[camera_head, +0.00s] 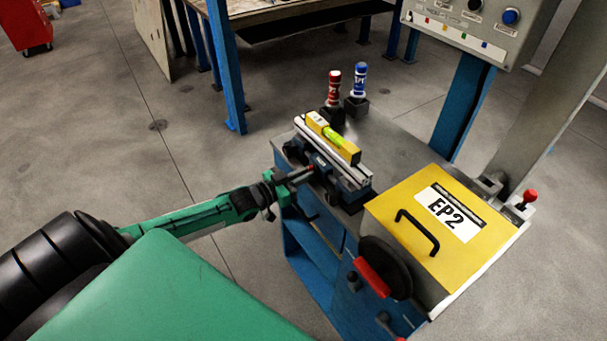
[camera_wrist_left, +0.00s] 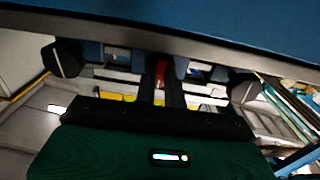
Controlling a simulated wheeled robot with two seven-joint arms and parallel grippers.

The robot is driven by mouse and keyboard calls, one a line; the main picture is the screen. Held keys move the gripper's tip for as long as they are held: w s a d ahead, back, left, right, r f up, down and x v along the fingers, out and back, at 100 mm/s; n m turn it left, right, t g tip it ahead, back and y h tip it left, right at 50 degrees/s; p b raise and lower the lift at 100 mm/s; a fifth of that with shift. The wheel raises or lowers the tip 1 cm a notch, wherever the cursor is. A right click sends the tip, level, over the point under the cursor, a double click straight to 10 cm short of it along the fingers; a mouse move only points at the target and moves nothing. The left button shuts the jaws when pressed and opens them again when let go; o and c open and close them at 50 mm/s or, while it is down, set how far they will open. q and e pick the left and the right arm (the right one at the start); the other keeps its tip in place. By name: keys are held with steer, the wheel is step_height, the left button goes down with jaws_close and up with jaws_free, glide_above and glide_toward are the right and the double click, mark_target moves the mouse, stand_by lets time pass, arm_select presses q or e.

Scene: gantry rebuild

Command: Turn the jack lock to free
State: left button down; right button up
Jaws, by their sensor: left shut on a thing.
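A blue jack-like fixture (camera_head: 325,168) stands on the grey bench top, with a light rail on it. A small red lever (camera_head: 311,168) shows at its near side, where my left gripper (camera_head: 298,178) reaches in from the left. In the left wrist view, the red lever (camera_wrist_left: 161,73) lies between the dark fingers of the left gripper (camera_wrist_left: 162,88). The left gripper is shut on it. I take this lever as the jack lock; no label on it is readable, and its turn angle is unclear. My right gripper is not in view.
A yellow spirit level (camera_head: 333,140) lies on the rail. Red (camera_head: 334,88) and blue (camera_head: 358,82) bottles stand behind it. A yellow EP2 box (camera_head: 405,205) with a black handle is at the right, above a red-handled wheel (camera_head: 385,265). A control panel (camera_head: 480,22) hangs behind.

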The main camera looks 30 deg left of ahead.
arm_select(q)
steer(key=shift+f, duration=0.1)
stand_by(0.3)
steer(key=c, duration=1.8)
jaws_free()
steer(key=shift+o, duration=0.2)
steer(key=shift+s, duration=0.1)
steer(key=b+v, duration=0.2)
steer(key=v, duration=1.1)
steer(key=shift+s+a, duration=0.2)
steer(key=shift+s, duration=0.1)
